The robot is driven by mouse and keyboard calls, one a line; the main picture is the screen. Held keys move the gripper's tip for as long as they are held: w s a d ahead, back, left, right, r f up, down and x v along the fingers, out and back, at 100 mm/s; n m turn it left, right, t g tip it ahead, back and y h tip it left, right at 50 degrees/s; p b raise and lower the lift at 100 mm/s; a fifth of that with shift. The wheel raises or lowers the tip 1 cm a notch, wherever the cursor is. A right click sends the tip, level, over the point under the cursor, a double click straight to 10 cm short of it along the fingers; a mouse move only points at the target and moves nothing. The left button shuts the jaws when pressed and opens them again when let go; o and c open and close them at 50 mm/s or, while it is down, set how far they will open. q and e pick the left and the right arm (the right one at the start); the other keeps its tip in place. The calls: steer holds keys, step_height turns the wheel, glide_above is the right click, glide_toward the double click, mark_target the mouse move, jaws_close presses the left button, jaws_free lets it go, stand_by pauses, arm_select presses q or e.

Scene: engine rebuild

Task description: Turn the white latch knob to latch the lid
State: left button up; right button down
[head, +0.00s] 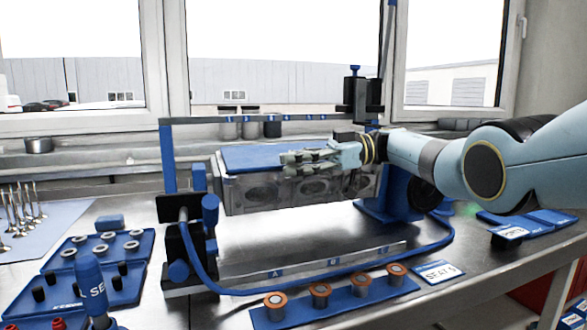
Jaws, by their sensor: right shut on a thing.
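My right gripper (288,164) comes in from the right and points left, in front of the grey engine block (235,195) with a blue top (245,156). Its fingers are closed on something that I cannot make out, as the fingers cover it. I cannot pick out the white latch knob or tell a lid apart from the other parts. My left gripper is not in view.
A blue stand with an upright post (168,158) and a hose (320,289) surrounds the block. A blue strip with copper-topped pieces (359,300) lies in front. Blue trays of parts (130,285) and several valves (22,210) are at the left.

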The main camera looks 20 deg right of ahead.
steer(key=c, duration=1)
jaws_free()
steer(key=shift+d, duration=0.1)
steer(key=shift+r, duration=0.25)
step_height(320, 180, up, 10)
steer(key=shift+f, duration=0.25)
steer(key=shift+f, duration=0.1)
